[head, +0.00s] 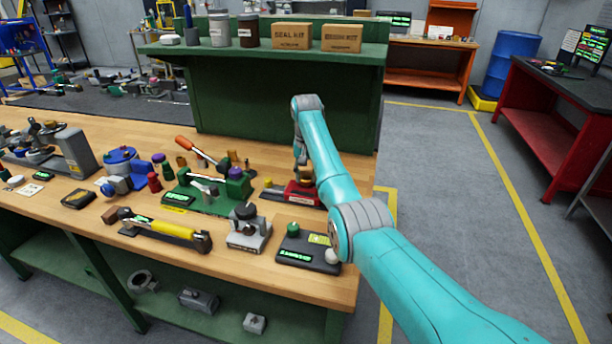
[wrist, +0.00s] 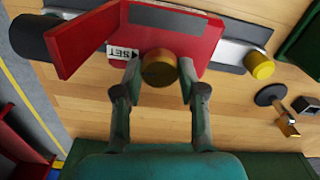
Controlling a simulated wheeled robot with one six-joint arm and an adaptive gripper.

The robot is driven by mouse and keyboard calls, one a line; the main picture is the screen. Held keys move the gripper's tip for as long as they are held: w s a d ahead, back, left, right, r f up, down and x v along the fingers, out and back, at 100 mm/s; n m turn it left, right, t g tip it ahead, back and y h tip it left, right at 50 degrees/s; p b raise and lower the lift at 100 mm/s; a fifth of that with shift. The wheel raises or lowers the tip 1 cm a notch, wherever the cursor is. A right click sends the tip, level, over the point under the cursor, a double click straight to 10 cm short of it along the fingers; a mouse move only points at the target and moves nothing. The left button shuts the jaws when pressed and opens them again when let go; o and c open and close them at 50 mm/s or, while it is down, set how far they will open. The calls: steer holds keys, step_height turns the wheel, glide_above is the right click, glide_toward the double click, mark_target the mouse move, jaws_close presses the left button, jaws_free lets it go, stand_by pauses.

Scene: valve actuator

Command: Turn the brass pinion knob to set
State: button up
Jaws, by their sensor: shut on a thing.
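The brass pinion knob (wrist: 160,68) stands out from the front of a red actuator body (wrist: 180,42) in the wrist view. My gripper (wrist: 159,76) has one finger on each side of the knob and is shut on it. A white label reading SET (wrist: 124,53) lies just left of the knob, partly behind the left finger. The knob shows no readable pointer. In the head view the red actuator (head: 296,194) sits near the bench's right end, and my arm partly hides it.
A yellow cap (wrist: 259,64) ends the grey cylinder on the right in the wrist view. In the head view a green fixture (head: 215,192) with an orange-handled lever stands left of the actuator. A dark box with a green button (head: 305,250) stands in front. The bench is crowded.

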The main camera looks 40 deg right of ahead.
mark_target(306, 178)
steer(key=o, duration=1.1)
steer(key=shift+o, duration=0.2)
steer(key=shift+r, duration=3.7)
